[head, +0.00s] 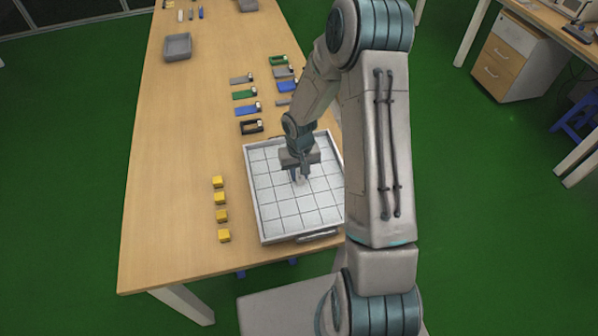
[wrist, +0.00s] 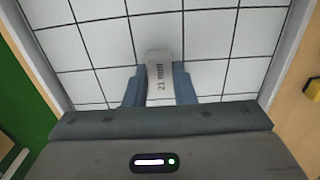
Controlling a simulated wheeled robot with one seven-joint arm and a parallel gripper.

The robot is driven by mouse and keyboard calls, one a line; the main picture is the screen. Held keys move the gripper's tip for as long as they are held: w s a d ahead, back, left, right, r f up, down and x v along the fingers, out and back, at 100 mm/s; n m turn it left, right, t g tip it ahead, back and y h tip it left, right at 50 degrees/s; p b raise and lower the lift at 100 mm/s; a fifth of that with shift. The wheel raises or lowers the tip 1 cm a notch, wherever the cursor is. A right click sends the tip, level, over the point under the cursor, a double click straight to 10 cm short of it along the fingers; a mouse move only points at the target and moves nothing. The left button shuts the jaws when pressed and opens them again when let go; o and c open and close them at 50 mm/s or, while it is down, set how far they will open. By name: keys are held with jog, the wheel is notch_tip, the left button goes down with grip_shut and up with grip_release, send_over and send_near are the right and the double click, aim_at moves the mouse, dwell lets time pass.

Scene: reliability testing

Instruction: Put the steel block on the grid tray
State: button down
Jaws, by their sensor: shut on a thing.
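My gripper (head: 299,176) is over the middle of the white grid tray (head: 262,222) in the head view. The block is in front of the tray's white squares and dark grid lines, within the tray's rim. I cannot tell whether its underside touches the tray. The grid tray (wrist: 215,45) fills most of the wrist view. In the head view the block is mostly hidden by my gripper.
Several yellow cubes (head: 221,216) stand in a row left of the tray. Behind it lie a black holder (head: 251,127) and several blue, green and grey pieces (head: 247,109). A grey bin (head: 178,47) stands far back. The wooden table (head: 170,180) is clear at left.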

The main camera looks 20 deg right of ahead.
jog(key=shift+f, duration=0.2)
jog(key=shift+f, duration=0.2)
jog(key=c, duration=1.2)
grip_release()
jog(key=shift+r, duration=0.1)
